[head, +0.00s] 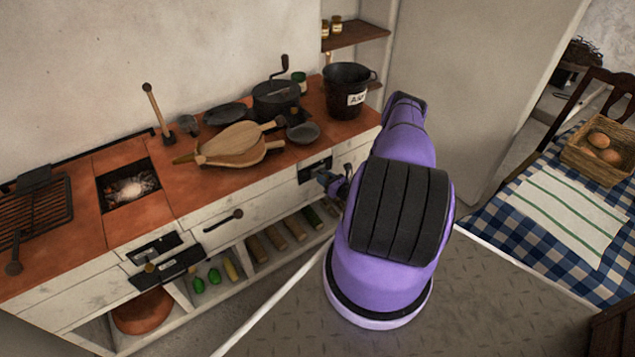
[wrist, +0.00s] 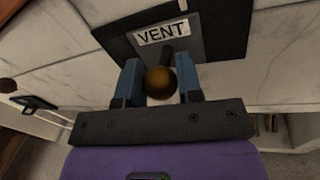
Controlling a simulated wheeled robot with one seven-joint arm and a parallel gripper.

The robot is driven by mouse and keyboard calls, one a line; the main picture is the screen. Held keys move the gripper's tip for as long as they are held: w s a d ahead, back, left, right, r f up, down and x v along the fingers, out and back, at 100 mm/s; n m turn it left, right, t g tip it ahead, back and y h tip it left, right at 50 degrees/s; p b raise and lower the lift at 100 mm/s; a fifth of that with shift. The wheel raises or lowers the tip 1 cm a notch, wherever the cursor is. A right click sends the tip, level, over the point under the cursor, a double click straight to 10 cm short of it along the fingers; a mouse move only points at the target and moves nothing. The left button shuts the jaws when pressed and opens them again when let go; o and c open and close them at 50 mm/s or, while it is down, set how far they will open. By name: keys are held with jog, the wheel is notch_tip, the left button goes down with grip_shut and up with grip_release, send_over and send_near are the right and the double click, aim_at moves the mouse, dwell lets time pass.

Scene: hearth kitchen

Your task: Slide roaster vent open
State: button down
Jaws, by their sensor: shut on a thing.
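The roaster vent is a dark metal plate (wrist: 210,30) with a white VENT label (wrist: 161,33), set in the white counter front. A round brass knob (wrist: 160,84) on a dark stem sticks out below the label. My gripper (wrist: 160,76) has its blue fingers on either side of the knob, shut on it. In the head view the vent plate (head: 315,168) is at the right part of the counter front. My gripper (head: 331,182) reaches it from the right, and my arm hides the area beside it. The knob is hidden there.
The counter top (head: 110,225) carries bellows (head: 232,146), a crank-handled pan (head: 275,98), an ash bucket (head: 348,92) and a fire pit (head: 130,190). A drawer handle (head: 223,220) sticks out left of the vent. A cloth-covered table (head: 490,222) stands at right.

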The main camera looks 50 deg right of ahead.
jog(key=shift+s+d, duration=0.25)
jog(key=shift+d, duration=0.85)
jog(key=c, duration=0.8)
grip_release()
jog(key=shift+d, duration=0.15)
jog(key=s, duration=1.1)
jog(key=shift+a, duration=0.3)
jog(key=shift+w, duration=0.1)
